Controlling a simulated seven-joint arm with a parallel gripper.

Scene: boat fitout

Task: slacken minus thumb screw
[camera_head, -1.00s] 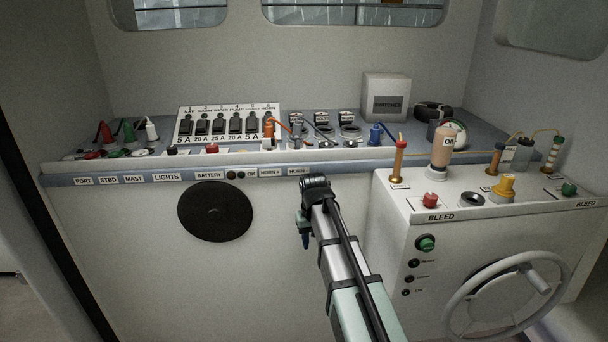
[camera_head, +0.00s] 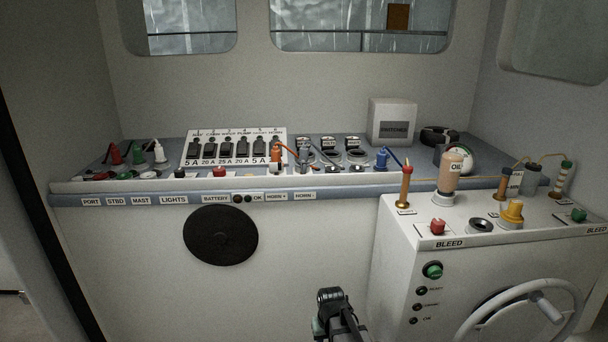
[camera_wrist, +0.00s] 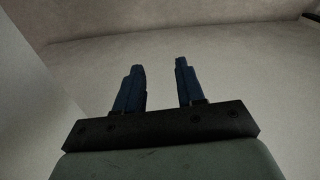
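The HORN - label (camera_head: 305,195) is on the console's front edge. Above it stands a small grey-blue post (camera_head: 304,156) with a wire, apparently the minus terminal; its thumb screw is too small to make out. An orange post (camera_head: 276,154) stands to its left, above the HORN + label (camera_head: 276,196). A separate blue post (camera_head: 381,159) stands further right. In the wrist view, my gripper (camera_wrist: 160,63) has two blue fingers apart with nothing between them. In the head view my arm's end is low, in front of and below the console, touching nothing visible; the fingers are hidden there.
A breaker panel (camera_head: 234,148) and coloured plugs (camera_head: 115,154) are left of the posts. A white engine box (camera_head: 405,240) with an oil bottle (camera_head: 452,172), knobs and a handwheel (camera_head: 520,315) juts out at right. A round black disc (camera_head: 221,235) is on the console front.

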